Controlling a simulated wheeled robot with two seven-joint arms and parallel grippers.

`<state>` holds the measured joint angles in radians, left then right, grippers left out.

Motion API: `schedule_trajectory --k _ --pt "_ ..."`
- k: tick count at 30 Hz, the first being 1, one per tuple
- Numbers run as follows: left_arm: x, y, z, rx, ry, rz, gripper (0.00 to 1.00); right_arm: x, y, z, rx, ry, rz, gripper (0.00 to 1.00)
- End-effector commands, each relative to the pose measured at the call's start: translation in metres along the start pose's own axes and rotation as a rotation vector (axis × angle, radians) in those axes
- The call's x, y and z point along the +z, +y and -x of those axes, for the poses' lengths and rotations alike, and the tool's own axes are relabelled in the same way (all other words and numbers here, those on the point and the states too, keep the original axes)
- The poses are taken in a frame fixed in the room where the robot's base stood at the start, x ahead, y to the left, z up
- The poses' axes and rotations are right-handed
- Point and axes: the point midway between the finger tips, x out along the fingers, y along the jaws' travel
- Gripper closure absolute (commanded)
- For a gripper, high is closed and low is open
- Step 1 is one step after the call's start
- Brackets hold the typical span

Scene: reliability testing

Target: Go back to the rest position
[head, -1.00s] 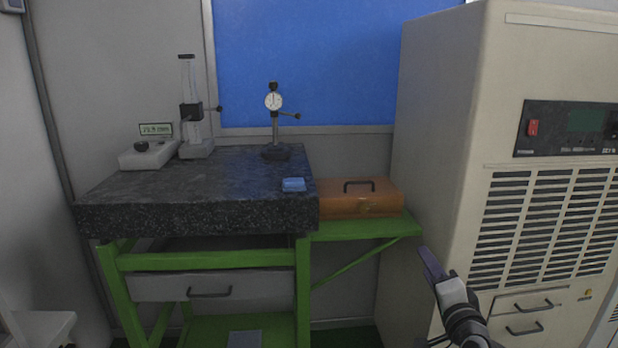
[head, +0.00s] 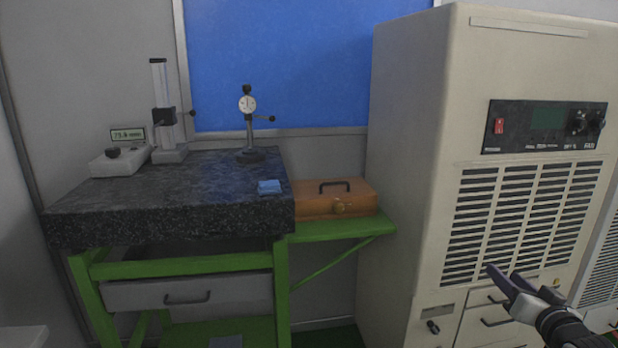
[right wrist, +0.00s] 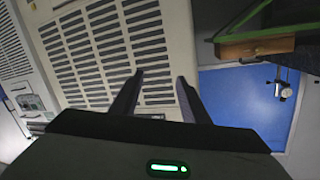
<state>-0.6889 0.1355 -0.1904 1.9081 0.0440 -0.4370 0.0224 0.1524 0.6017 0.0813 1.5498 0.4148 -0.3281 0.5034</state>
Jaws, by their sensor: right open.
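My right gripper (head: 508,281) is at the lower right of the head view, in front of the beige cabinet (head: 408,150). It is open and empty. In the right wrist view its two fingers (right wrist: 156,95) stand apart, with the vented cabinet front (right wrist: 95,35) behind them. The gripper appears clear of the cabinet, though the gap is hard to judge. My left gripper is not in view.
A granite table (head: 110,215) on a green frame stands at left, with a dial gauge stand (head: 249,125), a height gauge (head: 165,115) and a blue block (head: 269,187) on it. A wooden case (head: 335,203) sits on the green side shelf (head: 340,229).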

Motion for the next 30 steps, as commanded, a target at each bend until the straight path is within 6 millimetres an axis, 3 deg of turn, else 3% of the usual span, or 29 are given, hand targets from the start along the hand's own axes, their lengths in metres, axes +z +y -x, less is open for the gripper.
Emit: schedule_trajectory --k 1,5,9,12,15,21,26,30 --pt "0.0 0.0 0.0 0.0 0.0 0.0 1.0 0.03 0.0 0.009 -0.001 -0.049 0.055 0.58" --pt "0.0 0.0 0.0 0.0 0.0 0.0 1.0 0.106 -0.001 0.042 -0.013 -0.178 0.216 0.58" --pt "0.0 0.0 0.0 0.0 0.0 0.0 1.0 0.196 -0.003 0.099 -0.06 -0.341 0.414 0.58" --pt "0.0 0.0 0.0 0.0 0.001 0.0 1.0 0.252 -0.005 0.146 -0.107 -0.449 0.543 0.58" --pt "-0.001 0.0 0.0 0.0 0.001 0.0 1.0 0.293 -0.008 0.19 -0.158 -0.534 0.642 0.58" --pt "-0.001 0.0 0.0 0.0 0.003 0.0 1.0 0.348 -0.014 0.265 -0.251 -0.661 0.782 0.58" --pt "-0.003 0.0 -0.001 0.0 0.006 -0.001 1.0 0.379 -0.019 0.322 -0.326 -0.744 0.864 0.58" --pt "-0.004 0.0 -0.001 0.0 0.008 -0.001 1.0 0.393 -0.051 0.328 -0.301 -0.735 0.742 0.58"
